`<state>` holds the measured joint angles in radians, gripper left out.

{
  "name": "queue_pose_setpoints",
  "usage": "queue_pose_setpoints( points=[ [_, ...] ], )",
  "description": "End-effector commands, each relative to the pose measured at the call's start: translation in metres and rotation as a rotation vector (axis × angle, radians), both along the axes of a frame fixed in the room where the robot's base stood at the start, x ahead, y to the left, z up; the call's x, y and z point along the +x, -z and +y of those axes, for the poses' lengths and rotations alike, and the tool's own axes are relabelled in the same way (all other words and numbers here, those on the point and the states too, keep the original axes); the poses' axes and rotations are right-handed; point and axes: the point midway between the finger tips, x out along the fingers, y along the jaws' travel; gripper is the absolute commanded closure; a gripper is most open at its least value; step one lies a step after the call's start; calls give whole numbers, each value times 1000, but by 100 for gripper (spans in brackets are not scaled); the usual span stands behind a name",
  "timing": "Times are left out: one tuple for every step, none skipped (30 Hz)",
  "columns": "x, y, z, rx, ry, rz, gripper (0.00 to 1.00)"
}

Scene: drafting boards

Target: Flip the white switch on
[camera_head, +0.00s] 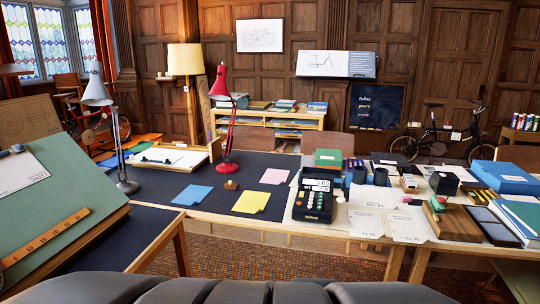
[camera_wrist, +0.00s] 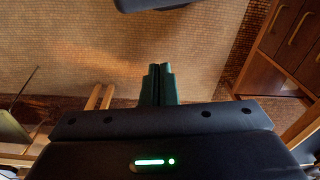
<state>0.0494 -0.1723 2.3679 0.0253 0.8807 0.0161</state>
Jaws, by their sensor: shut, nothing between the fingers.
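I cannot make out a white switch in either view. The gripper is not visible in the head view.
A red lamp (camera_head: 231,120) and a grey lamp (camera_head: 108,125) stand on the left. A tilted green drafting board (camera_head: 70,190) fills the left front. Cups, boxes and papers crowd the right tabletop. Blue (camera_head: 192,194), yellow (camera_head: 251,202) and pink (camera_head: 274,176) sheets lie flat on the dark table.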

Motion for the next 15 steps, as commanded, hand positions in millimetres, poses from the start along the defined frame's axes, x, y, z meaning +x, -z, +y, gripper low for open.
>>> queue_pose_setpoints(
  points=[
    [7, -1, -2, -1, 8, -10, 100],
    [13, -2, -4, -3, 16, -17, 100],
    [25, -5, -7, -6, 30, -34, 100],
    [37, -7, -11, -9, 43, -49, 100],
    [50, -10, -15, -13, 58, -66, 100],
    [71, -15, -23, -19, 83, -95, 100],
    [88, -20, -31, -26, 105, -119, 100],
    [106, -25, -40, -33, 127, -146, 100],
    [131, -32, -53, -44, 157, -183, 100],
    [150, -37, -65, -53, 182, -211, 100],
    [168, -43, -77, -61, 206, -238, 100],
    [191, -51, -95, -74, 238, -276, 100],
    [207, -56, -109, -85, 262, -304, 100],
    [222, -62, -123, -96, 284, -329, 100],
    [241, -69, -141, -110, 313, -363, 100]
  ],
)
